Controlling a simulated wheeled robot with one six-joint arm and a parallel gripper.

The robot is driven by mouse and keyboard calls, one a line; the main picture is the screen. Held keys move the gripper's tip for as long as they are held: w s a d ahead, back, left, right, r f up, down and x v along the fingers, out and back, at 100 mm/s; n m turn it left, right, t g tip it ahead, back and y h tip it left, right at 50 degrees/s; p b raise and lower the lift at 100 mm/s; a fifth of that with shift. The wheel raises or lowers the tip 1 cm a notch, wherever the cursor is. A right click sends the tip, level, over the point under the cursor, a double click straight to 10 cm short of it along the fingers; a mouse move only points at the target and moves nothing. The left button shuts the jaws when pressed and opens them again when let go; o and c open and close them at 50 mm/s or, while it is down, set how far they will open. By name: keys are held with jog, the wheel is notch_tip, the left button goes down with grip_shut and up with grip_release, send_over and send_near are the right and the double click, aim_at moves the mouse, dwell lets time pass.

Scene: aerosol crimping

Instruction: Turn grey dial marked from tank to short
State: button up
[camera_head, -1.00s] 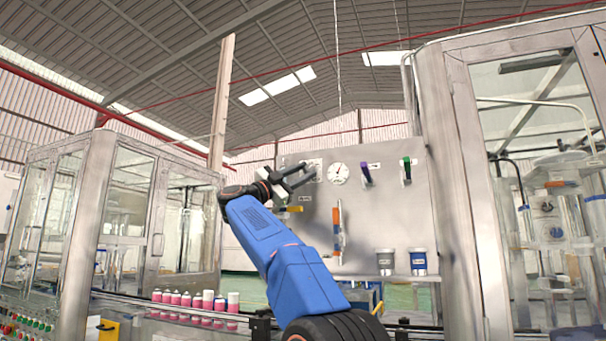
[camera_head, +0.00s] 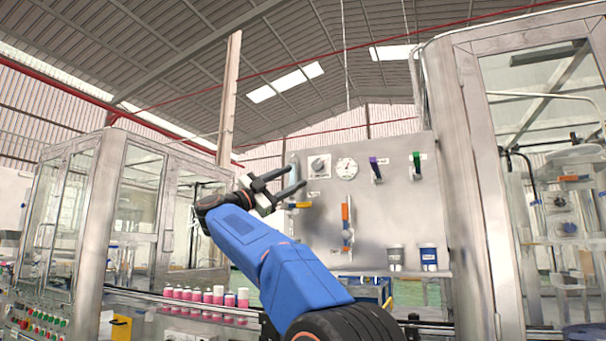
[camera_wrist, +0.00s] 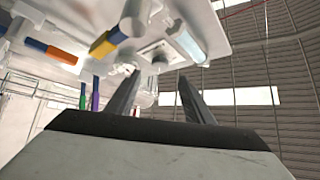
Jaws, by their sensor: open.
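The grey dial (camera_head: 318,164) sits on a pale square plate near the top left of the grey wall panel (camera_head: 385,215). In the wrist view the dial (camera_wrist: 158,57) shows at a steep angle, beyond the fingertips and roughly between them. Its marks are too small to read. My gripper (camera_head: 300,175) is open and empty, just left of and slightly below the dial in the head view. In the wrist view its two fingers (camera_wrist: 159,80) are spread apart. No contact with the dial shows.
A white gauge (camera_head: 347,168) is right of the dial. A yellow handle (camera_head: 301,205), an orange-blue handle (camera_head: 346,214), a purple handle (camera_head: 376,168) and a green handle (camera_head: 416,163) stick out from the panel. A pale blue cylinder (camera_wrist: 186,43) is close beside the dial.

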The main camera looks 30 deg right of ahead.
jog(key=v, duration=0.8)
jog(key=shift+a, duration=0.1)
dwell(0.4)
jog(key=w+a+n+t+y, duration=0.1)
jog(key=a+n+t+y, duration=0.3)
jog(key=n+t+y, duration=1.35)
jog(key=s+a+f+n+y, duration=0.2)
jog(key=f+n+y, duration=0.15)
jog(key=f, duration=0.55)
jog(key=s+a+f+n+y, duration=0.1)
jog(key=s+f+n+y, duration=0.15)
jog(key=f+n, duration=0.4)
jog(key=s+a+f+n+y, duration=0.2)
jog(key=s+f, duration=0.1)
jog(key=f, duration=0.7)
jog(key=s+d+f+g, duration=0.2)
jog(key=s+f+g, duration=0.2)
jog(key=s+f, duration=0.7)
jog(key=s+d+f+g+h, duration=0.1)
jog(key=s+f+g, duration=0.4)
jog(key=s+f, duration=0.6)
jog(key=s+d+f+g, duration=0.3)
jog(key=s+f, duration=0.8)
jog(key=f, duration=0.9)
jog(key=shift+s+f+m+g+h, duration=0.15)
jog(key=shift+s+m+g+h, duration=0.25)
jog(key=shift+g, duration=0.35)
